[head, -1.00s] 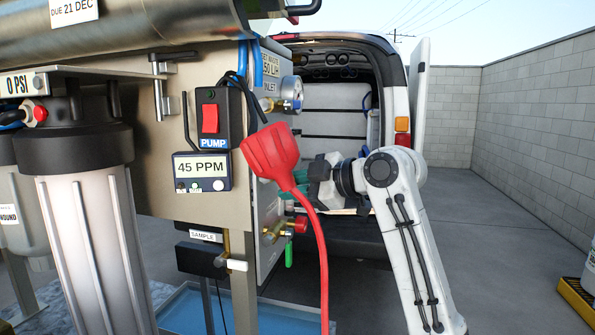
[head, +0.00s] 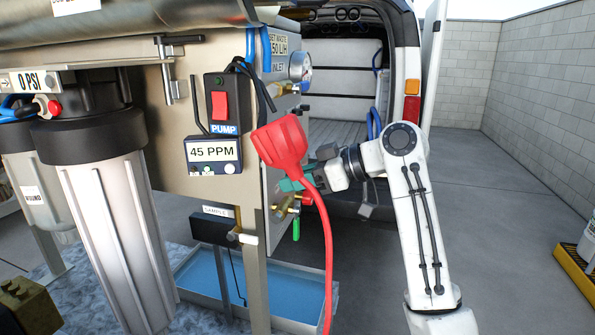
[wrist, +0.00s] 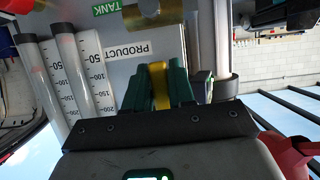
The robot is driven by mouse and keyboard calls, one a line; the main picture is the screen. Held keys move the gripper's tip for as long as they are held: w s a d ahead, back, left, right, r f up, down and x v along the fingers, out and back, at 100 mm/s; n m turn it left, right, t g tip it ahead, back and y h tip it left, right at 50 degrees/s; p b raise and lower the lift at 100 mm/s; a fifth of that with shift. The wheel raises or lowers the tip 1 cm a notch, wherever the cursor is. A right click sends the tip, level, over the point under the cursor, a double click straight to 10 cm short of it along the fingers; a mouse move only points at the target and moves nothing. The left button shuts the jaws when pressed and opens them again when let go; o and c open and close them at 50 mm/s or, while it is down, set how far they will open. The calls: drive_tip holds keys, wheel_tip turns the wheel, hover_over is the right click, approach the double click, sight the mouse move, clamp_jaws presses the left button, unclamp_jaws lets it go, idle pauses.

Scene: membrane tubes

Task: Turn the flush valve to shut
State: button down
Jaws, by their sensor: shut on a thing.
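My gripper (wrist: 158,92) has dark green fingers, shut on a yellow lever (wrist: 158,80) that stands upright between them in the wrist view. This lever appears to be the flush valve's handle; no flush label is readable. In the head view my gripper (head: 292,184) reaches from the right to the side panel of the water unit. There the red plug and its cable partly hide the fingers, and the yellow lever cannot be made out.
A red plug (head: 278,146) on a red cable (head: 327,250) hangs close in front of my gripper. Brass fittings (head: 284,207) and a green lever (head: 296,229) sit just below. Clear measuring tubes (wrist: 82,70) stand beside the lever. A blue tray (head: 290,290) lies below.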

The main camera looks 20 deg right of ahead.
drive_tip(key=shift+s+f, duration=0.1)
idle(0.5)
drive_tip(key=c, duration=1)
unclamp_jaws()
drive_tip(key=shift+c, duration=0.2)
drive_tip(key=b+v, duration=0.3)
drive_tip(key=v, duration=0.7)
drive_tip(key=shift+d+r, duration=0.25)
drive_tip(key=shift+d, duration=0.05)
drive_tip(key=shift+s+f, duration=0.1)
drive_tip(key=shift+s, duration=0.05)
